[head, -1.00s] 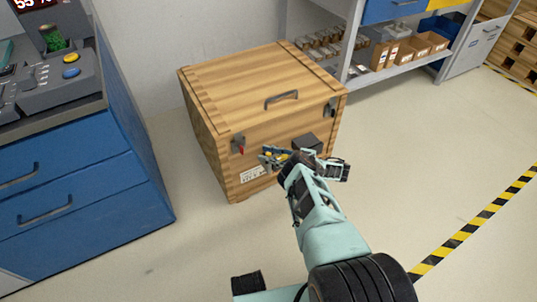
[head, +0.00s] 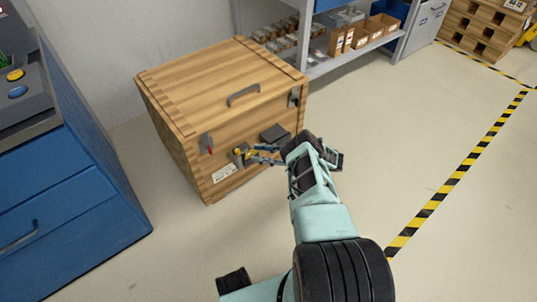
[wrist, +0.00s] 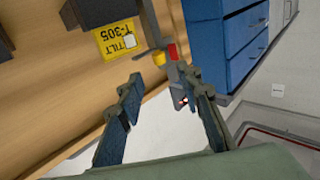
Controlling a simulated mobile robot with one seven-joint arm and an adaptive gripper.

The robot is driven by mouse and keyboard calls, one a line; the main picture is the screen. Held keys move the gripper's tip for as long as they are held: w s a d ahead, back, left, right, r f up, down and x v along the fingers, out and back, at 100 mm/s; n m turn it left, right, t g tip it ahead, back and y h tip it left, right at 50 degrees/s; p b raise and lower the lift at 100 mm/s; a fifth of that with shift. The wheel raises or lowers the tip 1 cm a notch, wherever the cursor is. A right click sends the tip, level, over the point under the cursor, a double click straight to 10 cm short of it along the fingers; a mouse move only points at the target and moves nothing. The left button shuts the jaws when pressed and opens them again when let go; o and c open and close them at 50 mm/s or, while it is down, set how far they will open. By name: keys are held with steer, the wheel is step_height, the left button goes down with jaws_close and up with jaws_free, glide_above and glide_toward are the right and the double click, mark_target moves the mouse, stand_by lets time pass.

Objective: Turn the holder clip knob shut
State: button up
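A wooden crate (head: 228,130) stands on the floor, its lid down. In the wrist view, a small yellow knob (wrist: 159,58) sits beside a red part (wrist: 173,52) on a grey metal fitting (wrist: 151,25) at the crate's front. A yellow piece (head: 238,152) also shows low on the crate front in the head view. My gripper (head: 252,154) is in front of the crate, to the right of that piece. In the wrist view my gripper (wrist: 162,85) is open, its dark blue fingers apart and empty, with the knob beyond the tips. Whether they touch anything is unclear.
A dark block (head: 275,133) sticks out of the crate front above my gripper. A yellow label (wrist: 118,40) reads TILT T-305. A blue cabinet (head: 75,190) stands left, shelves (head: 345,55) behind.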

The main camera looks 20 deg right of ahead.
steer(key=shift+v, duration=1.6)
steer(key=shift+w+r, duration=0.1)
